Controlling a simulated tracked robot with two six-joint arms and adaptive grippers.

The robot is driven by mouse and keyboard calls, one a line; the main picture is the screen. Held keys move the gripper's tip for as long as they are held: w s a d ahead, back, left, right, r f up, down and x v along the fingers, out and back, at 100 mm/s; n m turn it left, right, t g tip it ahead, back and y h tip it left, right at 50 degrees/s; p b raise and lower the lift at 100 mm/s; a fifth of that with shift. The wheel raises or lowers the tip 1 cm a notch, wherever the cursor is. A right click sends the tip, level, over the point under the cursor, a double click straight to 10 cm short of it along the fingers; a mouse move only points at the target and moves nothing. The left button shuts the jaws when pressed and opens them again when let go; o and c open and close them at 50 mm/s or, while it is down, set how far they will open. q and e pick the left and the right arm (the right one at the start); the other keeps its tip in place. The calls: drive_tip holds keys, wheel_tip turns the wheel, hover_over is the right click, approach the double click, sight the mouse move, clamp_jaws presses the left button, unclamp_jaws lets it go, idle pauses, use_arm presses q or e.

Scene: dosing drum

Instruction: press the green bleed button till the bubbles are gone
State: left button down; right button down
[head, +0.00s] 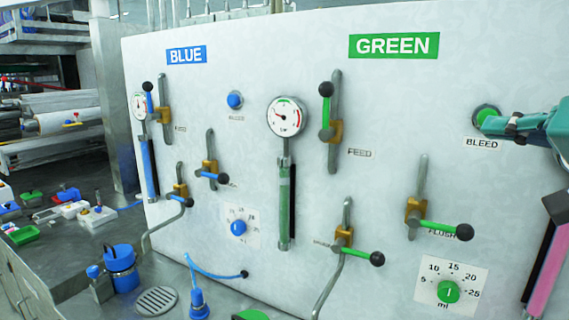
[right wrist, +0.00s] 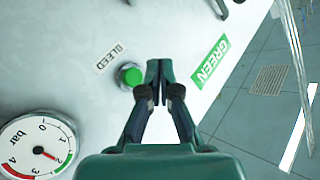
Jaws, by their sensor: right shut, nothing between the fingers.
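The green bleed button (head: 487,112) sits in a round collar above the BLEED label (head: 482,143) on the white panel. My right gripper (head: 486,125) comes in from the right, shut and empty, its tips overlapping the button's lower edge in the head view. In the right wrist view, the green button (right wrist: 131,75) shows just left of the shut fingertips (right wrist: 159,70); I cannot tell whether they touch it. The green sight tube (head: 284,200) stands below the round gauge (head: 288,116); bubbles are too small to make out. My left gripper is out of view.
A green dial (head: 448,291) is at lower right. The blue side has its own button (head: 235,100). A blue jar (head: 120,265) stands on the bench at lower left.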

idle(0.3)
drive_tip(key=s+a+p, duration=0.2)
drive_tip(key=s, duration=0.1)
idle(0.4)
drive_tip(key=shift+f, duration=0.1)
drive_tip(key=w+d, duration=0.4)
drive_tip(key=w, duration=0.3)
drive_tip(key=shift+w+d, duration=0.2)
drive_tip(key=shift+d, duration=0.15)
idle(1.4)
